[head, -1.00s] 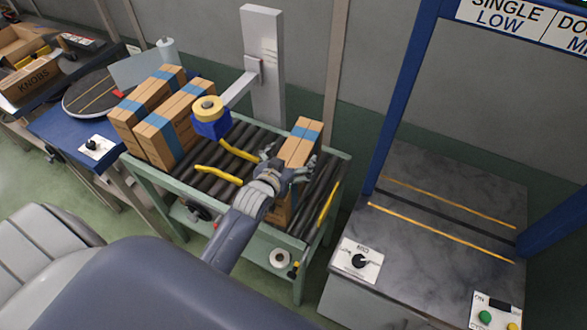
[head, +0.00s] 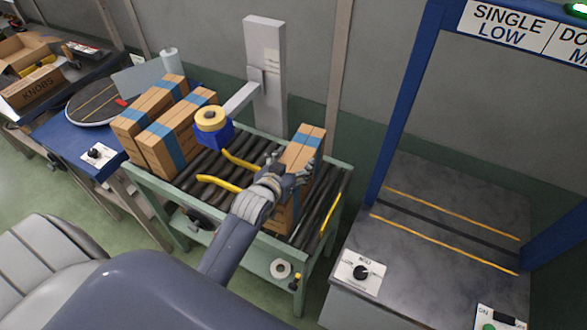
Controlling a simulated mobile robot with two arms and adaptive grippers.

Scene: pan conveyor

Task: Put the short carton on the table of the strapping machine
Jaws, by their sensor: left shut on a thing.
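The carton in hand (head: 302,152) is brown with blue tape and stands upright on the roller conveyor (head: 325,185). My left gripper (head: 287,180) is closed around its sides, and the hand hides part of its near face. Two similar taped cartons (head: 172,135) stand at the conveyor's left end, on the far side of the taping head (head: 211,122). The strapping machine's dark table (head: 430,240), with two yellow lines, is to the right inside a blue frame and is bare. My right gripper is not in view.
A grey post (head: 265,75) with an arm carries the taping head over the rollers. Yellow rails (head: 220,183) edge the conveyor. A gap separates the conveyor from the strapping machine. A blue turntable bench (head: 70,140) is at left.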

